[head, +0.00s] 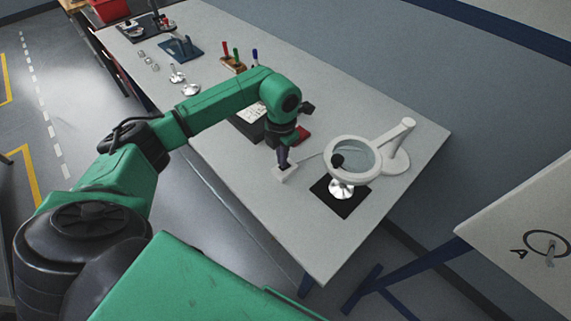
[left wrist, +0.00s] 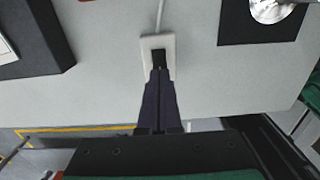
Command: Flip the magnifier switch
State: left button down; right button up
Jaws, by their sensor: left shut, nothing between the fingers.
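The white magnifier lamp (head: 352,160) stands at the right end of the table, its round lens over a shiny metal part on a black mat. A thin cord runs from it to a small white switch box (head: 286,173) on the tabletop. In the left wrist view the switch box (left wrist: 157,43) has a dark rocker (left wrist: 159,59) in its middle. My left gripper (head: 283,163) points down at the box, fingers shut and empty. In the left wrist view its fingertips (left wrist: 159,72) are at the rocker's near edge; whether they touch it I cannot tell. My right gripper is not in view.
The black mat (head: 326,194) carries the metal part (head: 341,189). A dark box with a paper (head: 250,120) and a red item (head: 303,134) lie behind my left gripper. A pen holder (head: 232,64) stands farther back. The table's front right corner is bare.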

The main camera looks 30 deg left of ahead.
pick_arm(q)
jog(key=shift+f+b, duration=0.7)
jog(key=shift+f, duration=0.2)
jog(key=shift+s, duration=0.1)
jog(key=r+p, duration=0.2)
jog(key=shift+w+r, duration=0.2)
jog(key=shift+r, duration=0.1)
jog(key=shift+s+r+p, duration=0.1)
jog(key=shift+r+p, duration=1.3)
jog(key=shift+r, duration=0.85)
jog(key=shift+f, duration=0.1)
